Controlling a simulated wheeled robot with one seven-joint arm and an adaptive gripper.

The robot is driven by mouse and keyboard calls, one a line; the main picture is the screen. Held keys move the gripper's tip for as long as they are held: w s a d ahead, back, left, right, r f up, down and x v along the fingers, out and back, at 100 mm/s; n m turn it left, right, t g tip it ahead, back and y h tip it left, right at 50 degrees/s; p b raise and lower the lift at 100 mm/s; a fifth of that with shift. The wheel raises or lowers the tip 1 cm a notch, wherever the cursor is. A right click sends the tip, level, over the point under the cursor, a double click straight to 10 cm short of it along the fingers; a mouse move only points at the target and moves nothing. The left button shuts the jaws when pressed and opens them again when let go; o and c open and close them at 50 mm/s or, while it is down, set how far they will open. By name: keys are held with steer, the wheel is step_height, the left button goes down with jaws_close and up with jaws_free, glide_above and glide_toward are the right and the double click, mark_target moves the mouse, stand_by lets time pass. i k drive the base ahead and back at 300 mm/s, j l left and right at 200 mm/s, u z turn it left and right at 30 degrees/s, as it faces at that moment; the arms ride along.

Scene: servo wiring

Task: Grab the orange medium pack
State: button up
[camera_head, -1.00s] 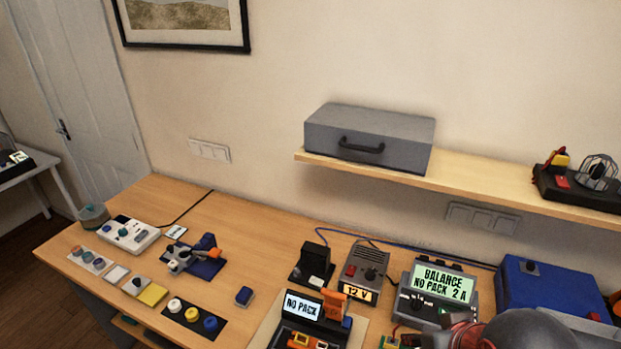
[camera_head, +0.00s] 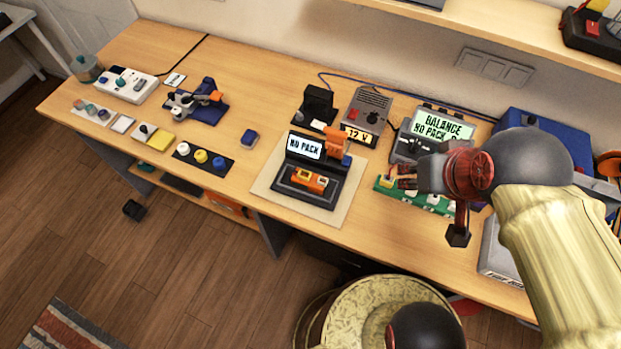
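Several orange parts show, and I cannot tell for sure which is the orange medium pack. An orange and yellow piece (camera_head: 310,179) lies in a dark tray in front of the display reading NO PACK. A taller orange part (camera_head: 336,140) stands at the right of that display. Another orange item (camera_head: 228,205) lies on the shelf under the table, partly hidden by the table edge. My gripper (camera_head: 431,208) is at the right, over the green board, to the right of the tray. Its fingers look spread apart, with nothing visible between them.
The green board (camera_head: 437,202) with white and yellow parts lies partly behind my gripper. A meter reading BALANCE (camera_head: 444,124), a 12 V box (camera_head: 368,108) and a blue case (camera_head: 545,125) stand behind. The table (camera_head: 375,230) is bare between mat and green board.

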mark_target(305, 180)
steer(key=z, duration=0.6)
steer(key=k+j+z, duration=0.5)
steer(key=z, duration=0.25)
steer(key=k+j+z, duration=0.35)
steer(key=k+j, duration=0.1)
steer(key=k, duration=0.25)
steer(key=k+j+z, duration=0.1)
steer(key=k, duration=0.25)
